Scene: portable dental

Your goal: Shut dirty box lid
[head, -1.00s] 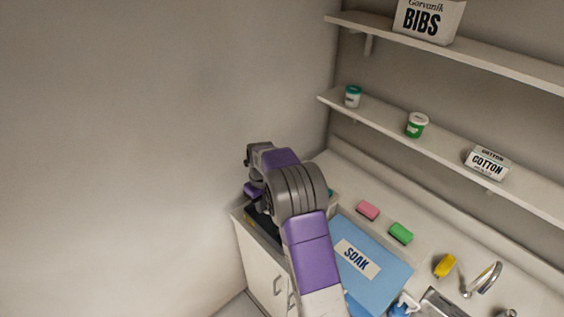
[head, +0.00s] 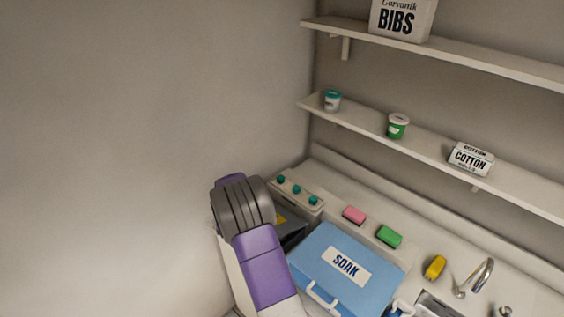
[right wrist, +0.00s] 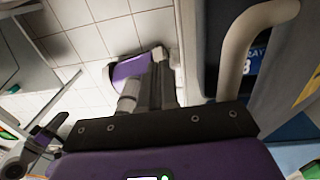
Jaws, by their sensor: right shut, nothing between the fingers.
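No label reading "dirty" is legible. A dark grey box with a yellow patch (head: 290,226) stands at the counter's left end, mostly hidden behind my right arm in the head view. Its lid state cannot be told. In the right wrist view a dark surface with a yellow patch (right wrist: 309,92) fills the right side, beside a pale curved handle (right wrist: 255,38). My right gripper (right wrist: 160,58) is shut and empty, left of that handle and apart from it. In the head view the arm hides it. My left gripper is not in view.
A blue SOAK box (head: 333,293) lies right of my arm. A panel with teal knobs (head: 297,192) stands behind the dark box. Pink (head: 354,215) and green (head: 389,237) blocks, a yellow item (head: 435,267) and a tap (head: 484,274) are further right. Shelves (head: 440,150) hang above.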

